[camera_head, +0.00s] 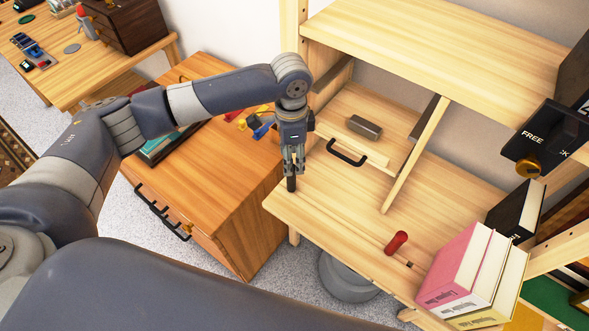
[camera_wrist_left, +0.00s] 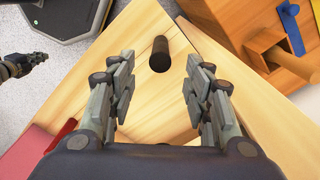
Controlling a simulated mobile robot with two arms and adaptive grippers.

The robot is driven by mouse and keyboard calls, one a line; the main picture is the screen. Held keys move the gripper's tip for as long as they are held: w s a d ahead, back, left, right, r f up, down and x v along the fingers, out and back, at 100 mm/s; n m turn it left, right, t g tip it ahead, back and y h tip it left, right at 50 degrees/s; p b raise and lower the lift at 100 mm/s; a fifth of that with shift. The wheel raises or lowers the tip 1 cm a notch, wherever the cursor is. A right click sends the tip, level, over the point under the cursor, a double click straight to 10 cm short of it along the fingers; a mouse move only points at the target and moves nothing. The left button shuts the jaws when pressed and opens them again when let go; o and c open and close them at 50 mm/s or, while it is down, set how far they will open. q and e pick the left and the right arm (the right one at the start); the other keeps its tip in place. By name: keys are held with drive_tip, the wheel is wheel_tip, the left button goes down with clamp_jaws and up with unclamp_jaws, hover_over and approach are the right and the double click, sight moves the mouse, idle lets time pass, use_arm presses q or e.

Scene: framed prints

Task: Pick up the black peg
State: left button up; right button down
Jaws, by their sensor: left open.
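The black peg (camera_wrist_left: 158,54) shows in the left wrist view as a dark cylinder over the light wooden shelf, in line with the gap between my fingers and just past their tips. In the head view its dark end (camera_head: 291,184) shows directly below my left gripper (camera_head: 292,164), near the shelf's left front corner. My left gripper also shows in the left wrist view (camera_wrist_left: 160,78), with its fingers spread on both sides and nothing gripped. My right gripper (camera_wrist_left: 38,58) seems to show small at the left edge of the left wrist view; its jaw state is unclear.
A red cylinder (camera_head: 396,243) is on the lower shelf (camera_head: 345,215), left of several upright books (camera_head: 465,275). A grey block (camera_head: 365,126) and a black handle (camera_head: 346,153) are behind my gripper. A wooden cabinet (camera_head: 225,190) stands to the left.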

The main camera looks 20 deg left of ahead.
sight(291, 179)
use_arm(q)
wheel_tip(291, 179, down, 4)
drive_tip(key=shift+s+r+p, duration=0.1)
drive_tip(key=shift+s+p, duration=0.05)
drive_tip(key=shift+p, duration=0.15)
drive_tip(key=shift+s+f, duration=0.15)
drive_tip(key=shift+f, duration=0.8)
drive_tip(key=f+p, duration=0.1)
drive_tip(key=f, duration=0.2)
drive_tip(key=shift+w+a+f+p, duration=0.1)
drive_tip(key=shift+w+f+p, duration=0.1)
drive_tip(key=shift+f+p, duration=0.15)
drive_tip(key=shift+f, duration=0.55)
use_arm(e)
drive_tip(key=shift+s+a+r, duration=0.1)
drive_tip(key=shift+s+r, duration=0.05)
drive_tip(key=shift+r, duration=0.45)
drive_tip(key=shift+s+a+r, duration=0.1)
drive_tip(key=shift+r, duration=0.45)
use_arm(q)
clamp_jaws()
